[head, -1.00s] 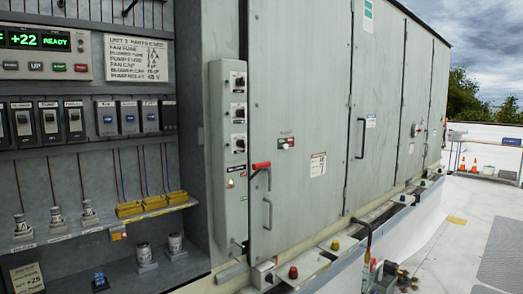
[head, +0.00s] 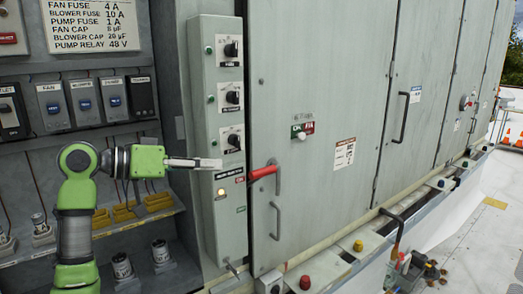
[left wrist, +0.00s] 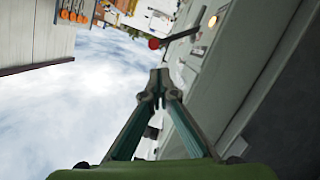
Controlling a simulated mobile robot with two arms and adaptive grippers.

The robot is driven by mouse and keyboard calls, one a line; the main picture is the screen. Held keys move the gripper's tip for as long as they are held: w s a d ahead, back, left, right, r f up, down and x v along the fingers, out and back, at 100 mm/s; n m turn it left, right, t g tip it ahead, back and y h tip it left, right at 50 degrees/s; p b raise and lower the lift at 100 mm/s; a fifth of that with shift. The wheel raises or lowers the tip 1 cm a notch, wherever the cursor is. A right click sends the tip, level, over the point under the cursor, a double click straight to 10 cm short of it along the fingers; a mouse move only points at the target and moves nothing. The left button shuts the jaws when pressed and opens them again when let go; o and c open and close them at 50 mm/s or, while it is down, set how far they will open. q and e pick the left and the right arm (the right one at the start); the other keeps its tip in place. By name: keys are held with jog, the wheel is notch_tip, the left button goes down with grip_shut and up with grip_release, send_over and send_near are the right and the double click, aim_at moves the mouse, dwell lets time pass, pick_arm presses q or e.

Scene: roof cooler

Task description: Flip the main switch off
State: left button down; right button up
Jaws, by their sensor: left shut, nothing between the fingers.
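The main switch is a lever with a red grip (head: 263,172), sticking out to the right from the grey control column (head: 230,235). A dark label plate sits beside its base. My left gripper (head: 216,163) is shut and empty. In the head view it appears in front of the column, just left of and slightly above the red grip. In the left wrist view my closed fingertips (left wrist: 157,97) are below the lever's red end (left wrist: 154,43), with a visible space between them. My right gripper is not in view.
Rotary knobs (head: 231,97) line the column above the lever. A lit lamp (head: 241,209) is below it. A cabinet door handle (head: 276,220) is close on the right. Breakers (head: 84,102) and shelves are at the left. The roof is open at the far right.

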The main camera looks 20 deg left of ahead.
pick_arm(q)
jog(key=p+x, duration=0.1)
jog(key=x, duration=0.2)
jog(key=p+x, duration=0.2)
jog(key=x, duration=0.1)
jog(key=r+p+x, duration=0.1)
jog(key=x, duration=0.2)
jog(key=shift+s+d+p, duration=0.25)
jog(key=shift+d+p, duration=0.05)
jog(key=shift+d, duration=0.15)
jog(key=shift+f, duration=0.1)
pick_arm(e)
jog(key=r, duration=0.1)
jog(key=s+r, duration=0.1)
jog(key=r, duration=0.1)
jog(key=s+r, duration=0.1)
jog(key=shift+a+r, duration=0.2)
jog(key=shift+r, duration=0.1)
pick_arm(q)
jog(key=shift+f, duration=0.1)
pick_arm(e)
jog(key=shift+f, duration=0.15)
